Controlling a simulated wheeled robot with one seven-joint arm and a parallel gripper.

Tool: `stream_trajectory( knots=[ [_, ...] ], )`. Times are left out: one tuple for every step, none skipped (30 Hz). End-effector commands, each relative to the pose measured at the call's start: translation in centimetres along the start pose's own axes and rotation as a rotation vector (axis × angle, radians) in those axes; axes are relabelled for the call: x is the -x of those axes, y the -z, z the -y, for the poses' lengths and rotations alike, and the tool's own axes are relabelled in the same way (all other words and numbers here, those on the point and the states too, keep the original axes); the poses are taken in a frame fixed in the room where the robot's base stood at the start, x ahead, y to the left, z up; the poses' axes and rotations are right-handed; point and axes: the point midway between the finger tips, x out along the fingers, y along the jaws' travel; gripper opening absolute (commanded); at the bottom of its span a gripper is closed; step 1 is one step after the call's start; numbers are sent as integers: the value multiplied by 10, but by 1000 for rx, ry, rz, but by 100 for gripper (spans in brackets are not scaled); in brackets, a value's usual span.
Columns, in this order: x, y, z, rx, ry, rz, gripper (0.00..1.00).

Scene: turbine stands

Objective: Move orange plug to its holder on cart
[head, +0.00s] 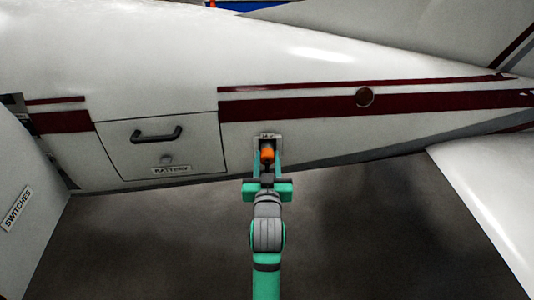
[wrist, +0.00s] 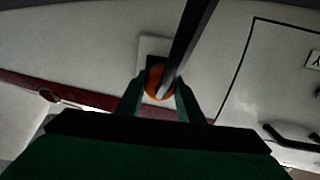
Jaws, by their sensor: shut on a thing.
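The orange plug (head: 267,153) is at a small socket plate (head: 267,137) on the side of the white aircraft fuselage. My gripper (head: 267,160) is shut on the plug, with a finger on each side of it. In the wrist view the orange plug (wrist: 158,80) shows between my two fingers (wrist: 158,98), in front of the pale socket plate (wrist: 150,48). A dark bar, perhaps a cable, crosses in front of part of the plug there. I cannot tell how deep the plug sits in the socket. The cart and its holder are not in view.
Left of the socket is a closed panel with a dark handle (head: 157,134) and a battery label (head: 171,170). A panel labelled switches (head: 17,208) stands at the far left. A white wing surface (head: 490,205) reaches in at the right. Dark floor (head: 370,230) lies below.

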Motion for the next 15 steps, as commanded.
stream_trajectory(
  knots=[
    [1, 0, 0, 0, 0, -1, 0],
    [2, 0, 0, 0, 0, -1, 0],
    [3, 0, 0, 0, 0, -1, 0],
    [4, 0, 0, 0, 0, -1, 0],
    [4, 0, 0, 0, 0, -1, 0],
    [4, 0, 0, 0, 0, -1, 0],
    [4, 0, 0, 0, 0, -1, 0],
    [4, 0, 0, 0, 0, -1, 0],
    [4, 0, 0, 0, 0, -1, 0],
    [4, 0, 0, 0, 0, -1, 0],
    [4, 0, 0, 0, 0, -1, 0],
    [5, 0, 0, 0, 0, -1, 0],
    [5, 0, 0, 0, 0, -1, 0],
    [6, 0, 0, 0, 0, -1, 0],
    [8, 0, 0, 0, 0, 0, 0]
  ],
)
